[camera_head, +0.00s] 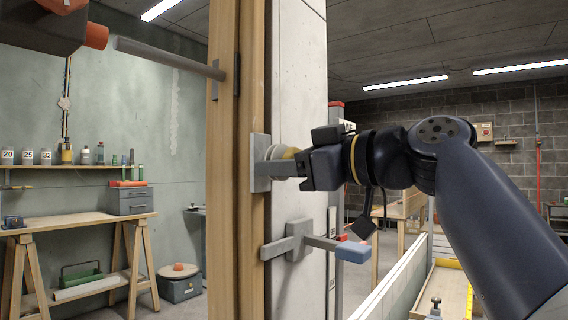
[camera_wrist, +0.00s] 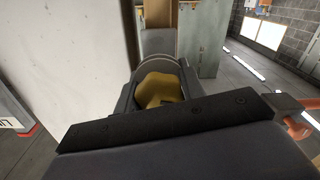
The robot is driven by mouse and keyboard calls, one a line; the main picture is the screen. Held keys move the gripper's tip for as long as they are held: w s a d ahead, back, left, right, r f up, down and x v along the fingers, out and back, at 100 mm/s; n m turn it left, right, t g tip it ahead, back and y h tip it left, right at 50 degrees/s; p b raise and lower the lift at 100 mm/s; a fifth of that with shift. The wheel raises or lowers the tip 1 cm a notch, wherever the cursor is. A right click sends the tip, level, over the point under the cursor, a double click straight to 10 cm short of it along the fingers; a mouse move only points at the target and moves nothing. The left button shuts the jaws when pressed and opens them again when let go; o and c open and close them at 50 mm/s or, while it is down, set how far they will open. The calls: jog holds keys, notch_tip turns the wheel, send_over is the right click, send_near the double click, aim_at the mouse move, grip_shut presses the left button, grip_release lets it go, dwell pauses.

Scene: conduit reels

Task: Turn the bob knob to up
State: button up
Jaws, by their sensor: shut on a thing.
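The bob knob (camera_wrist: 155,90) is a yellow, lobed knob with a round grey collar behind it in the wrist view. In the head view the knob (camera_head: 291,153) is mostly hidden by my gripper, against a grey plate (camera_head: 260,163) on the edge of a wooden post. My gripper (camera_head: 285,168) reaches in from the right and is shut on the knob, with a jaw on either side of it in the wrist view. I cannot make out a pointer or marks that tell which way the knob is turned.
Just below my gripper, a grey bracket (camera_head: 297,242) with a blue-grey end (camera_head: 352,251) sticks out from the post. A grey bar (camera_head: 168,58) runs to the post at upper left. A workbench (camera_head: 75,222) stands at the far left.

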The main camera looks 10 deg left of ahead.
jog(key=o, duration=1)
jog(key=shift+d, duration=0.1)
jog(key=p+v, duration=0.1)
jog(key=v, duration=0.9)
jog(key=shift+s+d, duration=0.2)
jog(key=shift+d, duration=0.05)
jog(key=shift+w+a, duration=0.1)
jog(key=shift+a, duration=0.05)
jog(key=b+x, duration=0.1)
jog(key=x, duration=0.9)
jog(key=shift+w+a, duration=0.1)
jog(key=shift+a, duration=0.15)
jog(key=shift+d, duration=0.1)
